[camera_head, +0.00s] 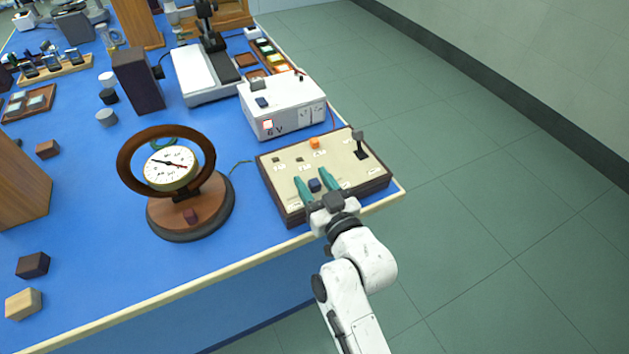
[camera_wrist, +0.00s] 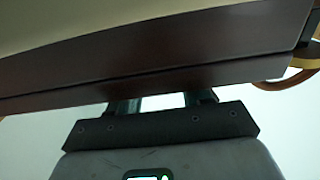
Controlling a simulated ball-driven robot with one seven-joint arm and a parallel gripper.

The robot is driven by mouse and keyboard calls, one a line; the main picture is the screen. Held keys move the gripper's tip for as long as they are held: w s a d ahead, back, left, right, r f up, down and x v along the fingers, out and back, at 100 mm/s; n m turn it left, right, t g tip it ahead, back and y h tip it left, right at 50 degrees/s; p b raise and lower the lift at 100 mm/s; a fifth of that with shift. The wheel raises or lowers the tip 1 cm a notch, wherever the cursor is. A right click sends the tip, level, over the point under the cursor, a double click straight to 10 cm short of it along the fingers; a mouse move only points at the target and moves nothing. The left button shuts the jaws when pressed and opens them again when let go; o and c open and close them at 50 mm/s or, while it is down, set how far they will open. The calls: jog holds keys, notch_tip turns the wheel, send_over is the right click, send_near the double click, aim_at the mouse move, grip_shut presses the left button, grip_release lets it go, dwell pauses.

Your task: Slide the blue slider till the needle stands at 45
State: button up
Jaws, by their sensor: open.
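The blue slider (camera_head: 314,185) is a small dark blue block on the cream top of a wooden-sided control box (camera_head: 345,171). My gripper (camera_head: 307,183) is open over the box's front part, with one green finger on each side of the blue slider. I cannot tell whether the fingers touch it. The round dial (camera_head: 171,168) has a white face, a dark and red needle and a wooden ring on a round base, left of the box. The needle lies tilted across the face; its reading is too small to tell. The wrist view shows the box's brown side (camera_wrist: 150,72), with the fingertips hidden.
Small blocks (camera_head: 33,265) lie at the table's left. The blue table (camera_head: 100,280) is bare in front of the dial.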

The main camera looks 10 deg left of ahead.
jog(key=shift+c, duration=0.2)
grip_shut()
dwell(0.4)
jog(key=shift+w+d+f+b, duration=0.15)
jog(key=shift+d+b, duration=0.1)
jog(key=shift+b, duration=0.3)
jog(key=shift+w+d, duration=0.15)
jog(key=shift+d, duration=0.05)
